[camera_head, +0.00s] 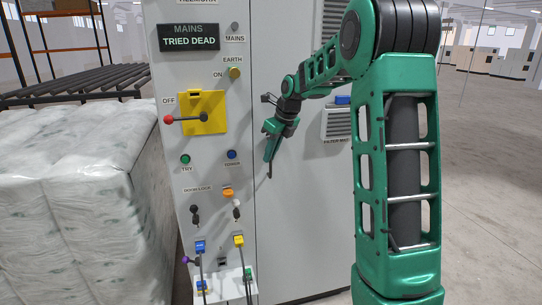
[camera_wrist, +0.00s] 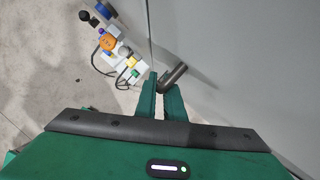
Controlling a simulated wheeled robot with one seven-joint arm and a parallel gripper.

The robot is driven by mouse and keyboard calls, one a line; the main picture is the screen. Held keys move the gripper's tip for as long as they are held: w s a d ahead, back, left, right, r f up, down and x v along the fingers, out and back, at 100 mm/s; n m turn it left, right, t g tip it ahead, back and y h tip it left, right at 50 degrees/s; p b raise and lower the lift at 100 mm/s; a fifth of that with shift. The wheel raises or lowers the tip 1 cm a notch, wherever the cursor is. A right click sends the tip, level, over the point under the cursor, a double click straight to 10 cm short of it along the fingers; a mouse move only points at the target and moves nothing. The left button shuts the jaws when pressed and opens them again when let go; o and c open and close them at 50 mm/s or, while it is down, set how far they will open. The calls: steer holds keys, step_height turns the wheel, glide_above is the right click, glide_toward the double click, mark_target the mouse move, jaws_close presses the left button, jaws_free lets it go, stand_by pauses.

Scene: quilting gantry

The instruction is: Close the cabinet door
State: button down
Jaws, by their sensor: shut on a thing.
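The cabinet door (camera_head: 300,220) is the broad grey panel right of a dark vertical seam, and it also shows in the wrist view (camera_wrist: 240,60). It looks about level with the control panel beside it; I cannot tell whether a small gap remains at the seam. A dark bar-shaped handle (camera_wrist: 174,76) shows on the door near the seam. My gripper (camera_head: 270,160) is in front of the door just right of the seam. In the wrist view its green fingers (camera_wrist: 163,98) are shut on the handle, whose lower part they hide.
The control panel (camera_head: 222,160) left of the seam carries a yellow switch plate (camera_head: 204,112), several knobs, plugs and cables that stick out. Wrapped white bales (camera_head: 75,200) stand close on the left. Open floor (camera_head: 490,180) lies to the right.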

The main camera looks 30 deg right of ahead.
steer(key=shift+w+r, duration=0.25)
steer(key=shift+w, duration=0.15)
steer(key=c, duration=1.9)
jaws_free()
steer(key=shift+w+f, duration=0.1)
steer(key=shift+w, duration=0.05)
steer(key=shift+o, duration=0.2)
steer(key=shift+d, duration=0.1)
steer(key=v, duration=1)
steer(key=shift+s+r, duration=0.35)
steer(key=s+a+f+n+g, duration=0.1)
steer(key=s+f+n, duration=0.4)
steer(key=s, duration=0.8)
steer(key=s+a+f+n+g+h, duration=0.1)
steer(key=s+f+n, duration=0.4)
steer(key=s+n, duration=0.7)
steer(key=s+a+f+n+g, duration=0.2)
steer(key=s+f+n, duration=0.3)
steer(key=s, duration=1)
steer(key=a+n, duration=0.1)
steer(key=n, duration=0.2)
steer(key=shift+s+f+n, duration=0.15)
steer(key=shift+f+n, duration=0.2)
steer(key=shift+n, duration=0.05)
